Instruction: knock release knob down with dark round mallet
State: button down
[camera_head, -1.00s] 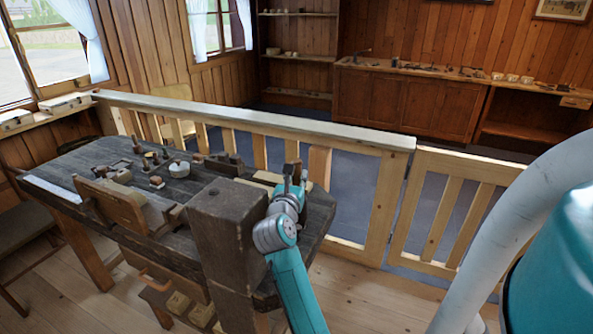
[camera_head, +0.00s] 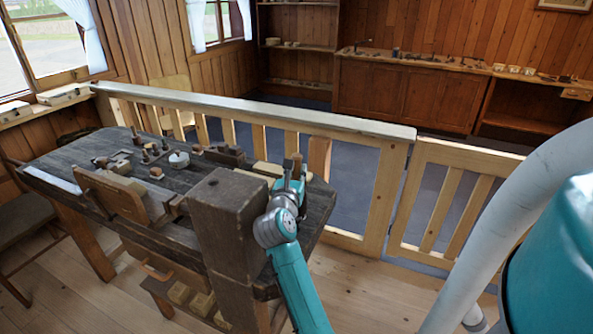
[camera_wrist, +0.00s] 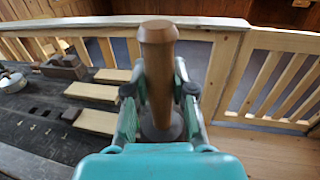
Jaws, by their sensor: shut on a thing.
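My gripper (camera_head: 289,183) is over the right end of the dark workbench (camera_head: 60,172), just beyond a thick dark post. In the wrist view my gripper (camera_wrist: 158,93) is shut on a turned wooden handle that stands upright between the fingers. The handle belongs to the dark round mallet (camera_wrist: 157,48); a dark grey round part shows low between the fingers, mostly hidden by them. The handle top also shows as a small brown piece in the head view. I cannot tell which small piece on the bench is the release knob.
The thick post (camera_head: 222,205) rises beside my arm. Pale wooden blocks (camera_wrist: 97,92) lie left of my gripper. A round pale spool-like piece (camera_head: 179,160), small pegs and a dark block (camera_head: 224,155) lie farther left. A wooden railing (camera_head: 260,118) runs behind the bench.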

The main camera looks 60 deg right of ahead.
jog(key=shift+a+f, duration=0.1)
jog(key=shift+f, duration=1.45)
jog(key=shift+r, duration=1.6)
jog(key=shift+f, duration=2)
